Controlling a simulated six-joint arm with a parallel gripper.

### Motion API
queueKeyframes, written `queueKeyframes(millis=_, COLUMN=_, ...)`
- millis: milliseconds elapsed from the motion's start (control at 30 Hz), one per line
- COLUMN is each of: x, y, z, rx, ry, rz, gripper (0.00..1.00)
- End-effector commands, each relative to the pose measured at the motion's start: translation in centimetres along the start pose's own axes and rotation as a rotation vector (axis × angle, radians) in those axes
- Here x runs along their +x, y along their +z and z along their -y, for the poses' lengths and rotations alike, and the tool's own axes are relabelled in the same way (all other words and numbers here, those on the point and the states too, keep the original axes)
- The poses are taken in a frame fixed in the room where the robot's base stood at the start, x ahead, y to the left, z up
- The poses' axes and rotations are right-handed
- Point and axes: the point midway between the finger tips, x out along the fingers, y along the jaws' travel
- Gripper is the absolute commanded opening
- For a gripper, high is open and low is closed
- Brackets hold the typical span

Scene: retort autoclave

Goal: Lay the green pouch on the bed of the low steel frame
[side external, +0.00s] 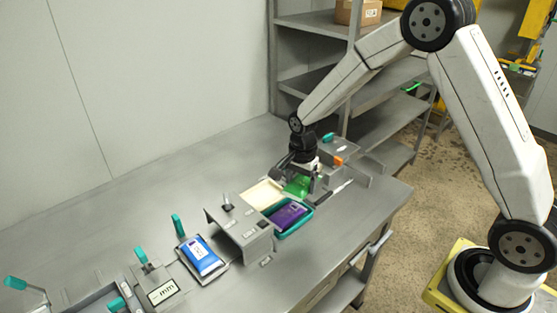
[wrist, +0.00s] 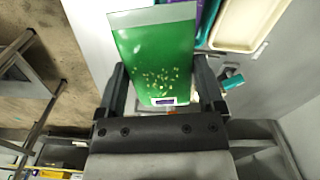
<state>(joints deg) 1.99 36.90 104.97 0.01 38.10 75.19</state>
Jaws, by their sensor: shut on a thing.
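The green pouch (wrist: 152,50) is held between the two dark fingers of my gripper (wrist: 162,85) in the wrist view. It has a pale band at its far end and a small label near the jaws. In the side view my gripper (side external: 303,180) is low over the right part of the bench, with the green pouch (side external: 297,187) below it, partly hidden; I cannot tell whether the pouch touches anything. A low steel frame (side external: 72,307) with teal handles is at the bottom left of the side view, cut off by the picture edge.
A cream tray (side external: 261,193) and a teal tray (side external: 305,221) holding a purple pouch (side external: 287,214) are beside my gripper. A raised steel housing (side external: 247,237) and a blue pouch (side external: 201,257) are farther left. Shelving (side external: 312,83) stands behind. The back left bench is clear.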

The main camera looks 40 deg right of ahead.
Motion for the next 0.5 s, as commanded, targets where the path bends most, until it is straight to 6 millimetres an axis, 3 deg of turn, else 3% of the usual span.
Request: queueKeyframes(millis=500, x=-0.3, y=-3.2, z=-3.0, rx=-0.482, ry=0.001, rz=0.001, gripper=0.25)
